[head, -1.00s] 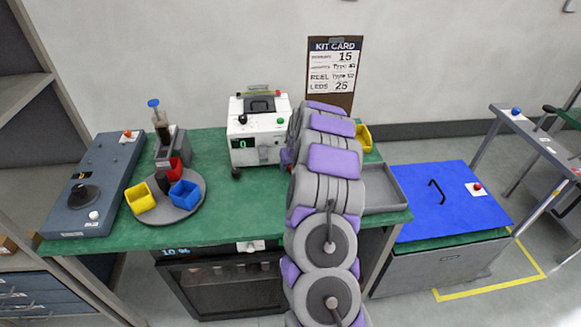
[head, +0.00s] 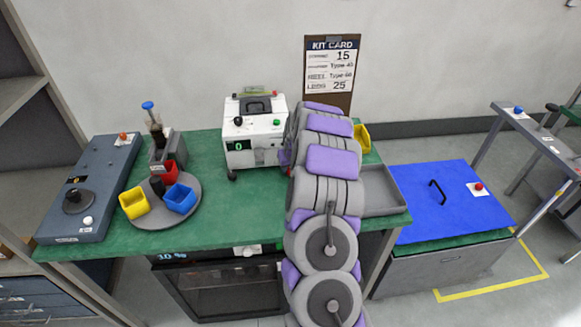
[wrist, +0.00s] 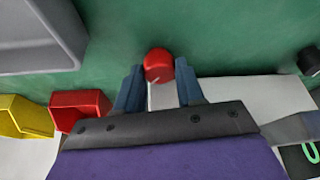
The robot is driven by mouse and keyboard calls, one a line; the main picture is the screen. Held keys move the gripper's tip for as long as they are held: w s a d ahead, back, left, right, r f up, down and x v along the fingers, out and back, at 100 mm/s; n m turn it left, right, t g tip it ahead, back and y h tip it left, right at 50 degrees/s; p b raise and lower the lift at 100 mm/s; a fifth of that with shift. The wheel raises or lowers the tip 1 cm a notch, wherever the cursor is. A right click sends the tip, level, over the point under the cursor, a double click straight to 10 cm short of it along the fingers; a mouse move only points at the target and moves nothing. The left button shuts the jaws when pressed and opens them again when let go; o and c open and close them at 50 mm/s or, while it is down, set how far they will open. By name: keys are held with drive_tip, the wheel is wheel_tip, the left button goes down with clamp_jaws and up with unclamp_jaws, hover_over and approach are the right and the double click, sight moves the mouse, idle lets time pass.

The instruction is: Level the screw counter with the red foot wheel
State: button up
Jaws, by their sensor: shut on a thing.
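The screw counter (head: 240,154) is a white box with a green-lit display on the green bench. It stands left of my arm, which hides its right side in the head view. Its white body also shows in the wrist view (wrist: 245,92). The red foot wheel (wrist: 158,64) is between the two blue-grey fingers of my gripper (wrist: 158,82). My gripper is shut on it, at bench height beside the counter. In the head view my arm hides the gripper. A black foot (head: 232,175) shows under the counter's near left corner.
Red (wrist: 80,108) and yellow (wrist: 25,117) bins lie left of my gripper. A grey tray (head: 385,190) is right of my arm. A turntable (head: 163,214) with coloured bins and a blue-grey panel box (head: 95,190) stand left. Bare bench lies before the counter.

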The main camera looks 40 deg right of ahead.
drive_tip(key=shift+a, duration=0.1)
drive_tip(key=shift+s+m+p, duration=0.1)
drive_tip(key=shift+m+p, duration=0.2)
drive_tip(key=shift+p, duration=0.35)
drive_tip(key=shift+m+h+p, duration=0.3)
drive_tip(key=shift+m+p, duration=0.2)
drive_tip(key=shift+p, duration=0.4)
drive_tip(key=shift+f+m+g+p, duration=0.1)
drive_tip(key=shift+m+g+p, duration=0.2)
drive_tip(key=shift+m+p, duration=0.3)
drive_tip(key=m+b, duration=0.1)
drive_tip(key=m+h, duration=0.1)
drive_tip(key=shift+f+m+g+b, duration=0.3)
drive_tip(key=shift+m+g+b, duration=0.1)
drive_tip(key=m+b, duration=0.2)
drive_tip(key=b, duration=0.1)
drive_tip(key=shift+a+m+g+h+b, duration=0.1)
drive_tip(key=shift+m+g+h+b, duration=0.25)
drive_tip(key=shift+m+g+h, duration=0.05)
drive_tip(key=shift+r, duration=0.1)
drive_tip(key=shift+r+m+b, duration=0.1)
drive_tip(key=shift+m+b, duration=0.2)
drive_tip(key=shift+m, duration=0.1)
